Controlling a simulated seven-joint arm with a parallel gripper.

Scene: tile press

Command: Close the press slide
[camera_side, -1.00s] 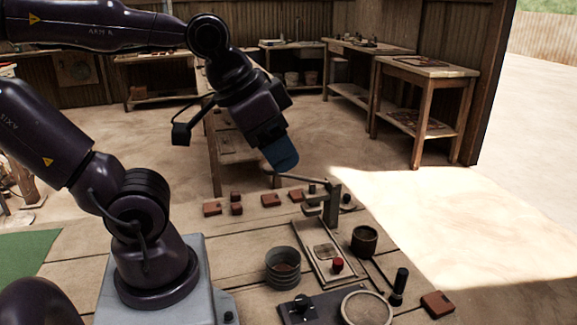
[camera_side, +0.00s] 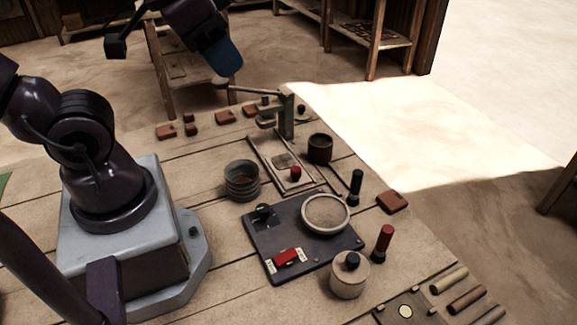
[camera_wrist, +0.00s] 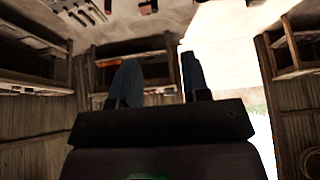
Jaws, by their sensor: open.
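The press (camera_side: 288,112) stands on the table, with an upright post and a long lever reaching left. In front of it lies a narrow rail frame carrying the slide plate (camera_side: 282,160) with a red knob (camera_side: 296,173) at its near end. The plate sits out in front of the post. My gripper (camera_side: 222,60) is high beyond the table's back edge, left of the press, near the lever's end in the picture. In the wrist view its blue fingers (camera_wrist: 160,82) are apart with nothing between them. The wrist view does not clearly show the press.
A dark cup (camera_side: 320,149) stands right of the slide, a ribbed grey pot (camera_side: 242,181) left of it. A dark board (camera_side: 285,240) with a red switch and a round dish (camera_side: 326,213) lies in front. Red-brown tiles (camera_side: 225,117) lie along the back edge.

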